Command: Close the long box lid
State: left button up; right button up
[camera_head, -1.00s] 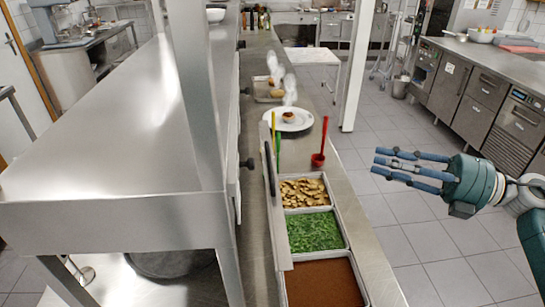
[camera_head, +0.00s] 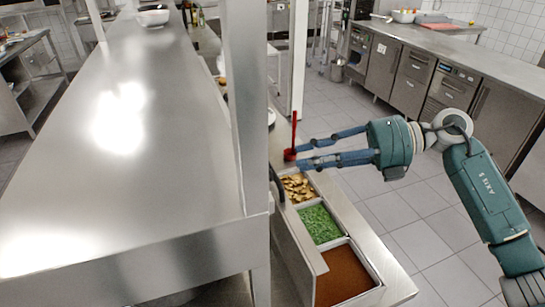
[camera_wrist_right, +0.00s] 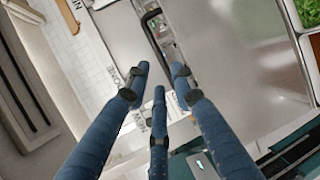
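The long box (camera_head: 352,204) is open. It holds chopped mushrooms, chopped greens and a brown powder in separate trays. Its long metal lid (camera_head: 300,248) stands raised along the left side of the trays, with a dark handle (camera_head: 276,186) on it. The handle also shows in the right wrist view (camera_wrist_right: 153,32), beyond my fingertips. My right gripper (camera_head: 305,154) is open and empty, above the far end of the box and right of the lid. Its spread fingers show in the right wrist view (camera_wrist_right: 159,82). My left gripper is not in view.
A red ladle (camera_head: 291,152) stands at the far end of the trays, close to my right fingers. A metal shelf (camera_head: 110,150) and its post (camera_head: 246,110) rise left of the lid. Open tiled floor (camera_head: 400,210) lies right of the counter.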

jog(key=p+x, duration=0.2)
jog(key=x, duration=0.5)
jog(key=shift+r+p, duration=0.2)
jog(key=shift+p, duration=0.1)
jog(key=shift+a+f, duration=0.15)
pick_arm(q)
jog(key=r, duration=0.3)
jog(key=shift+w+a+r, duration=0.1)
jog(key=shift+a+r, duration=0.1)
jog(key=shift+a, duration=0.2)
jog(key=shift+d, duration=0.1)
pick_arm(e)
grip_shut()
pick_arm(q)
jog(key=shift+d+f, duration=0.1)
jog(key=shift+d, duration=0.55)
pick_arm(e)
jog(key=shift+f, duration=0.1)
